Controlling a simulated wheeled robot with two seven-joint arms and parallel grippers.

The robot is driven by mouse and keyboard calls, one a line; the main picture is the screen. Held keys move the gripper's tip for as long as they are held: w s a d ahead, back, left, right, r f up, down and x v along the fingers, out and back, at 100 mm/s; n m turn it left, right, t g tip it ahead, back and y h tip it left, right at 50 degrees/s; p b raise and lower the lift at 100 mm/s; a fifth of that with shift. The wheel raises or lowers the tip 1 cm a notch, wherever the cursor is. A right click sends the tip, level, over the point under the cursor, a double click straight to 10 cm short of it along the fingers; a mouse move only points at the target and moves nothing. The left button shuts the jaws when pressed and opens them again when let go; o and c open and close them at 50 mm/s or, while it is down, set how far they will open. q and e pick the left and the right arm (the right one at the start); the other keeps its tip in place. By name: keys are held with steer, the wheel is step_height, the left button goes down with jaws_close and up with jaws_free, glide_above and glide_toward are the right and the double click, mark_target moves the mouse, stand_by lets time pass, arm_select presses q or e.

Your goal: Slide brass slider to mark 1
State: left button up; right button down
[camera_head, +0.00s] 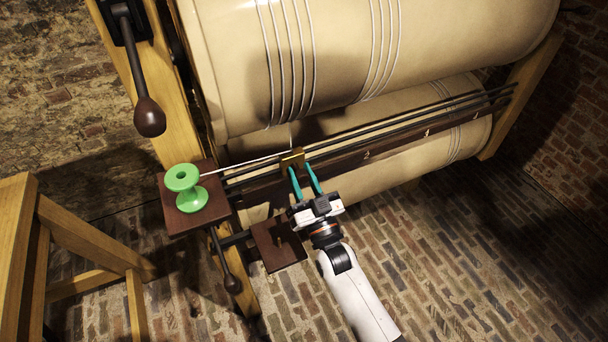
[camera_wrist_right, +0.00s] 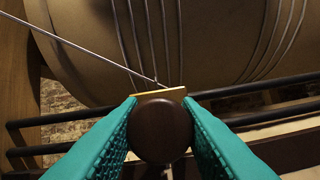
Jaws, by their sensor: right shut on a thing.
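The brass slider (camera_head: 292,158) sits on the dark rails (camera_head: 400,127) in front of the drum, near their left end. It is left of the mark that looks like 2 (camera_head: 366,155) and of mark 1 (camera_head: 427,134). My right gripper (camera_head: 304,179) is shut on the slider from the front. In the right wrist view its teal fingers (camera_wrist_right: 160,128) flank the slider's round dark knob (camera_wrist_right: 162,130), with the brass plate (camera_wrist_right: 174,92) showing behind it. My left gripper is not in view.
A cord (camera_head: 245,162) runs from the green spool (camera_head: 184,189) to the slider. The large drum (camera_head: 345,50) with pale windings stands close behind the rails. A crank handle (camera_head: 150,117) hangs at upper left. A brown plate (camera_head: 278,246) lies left of my right arm.

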steer(key=shift+s+a+f, duration=0.1)
steer(key=shift+a, duration=0.1)
steer(key=c, duration=1.2)
jaws_free()
steer(key=shift+o, duration=0.7)
steer(key=shift+a, duration=0.15)
steer(key=shift+s+d+f, duration=0.1)
steer(key=shift+s+d, duration=0.1)
steer(key=shift+s, duration=0.05)
steer(key=b+v, duration=0.1)
steer(key=v, duration=1)
steer(key=shift+s, duration=0.2)
steer(key=shift+f, duration=0.1)
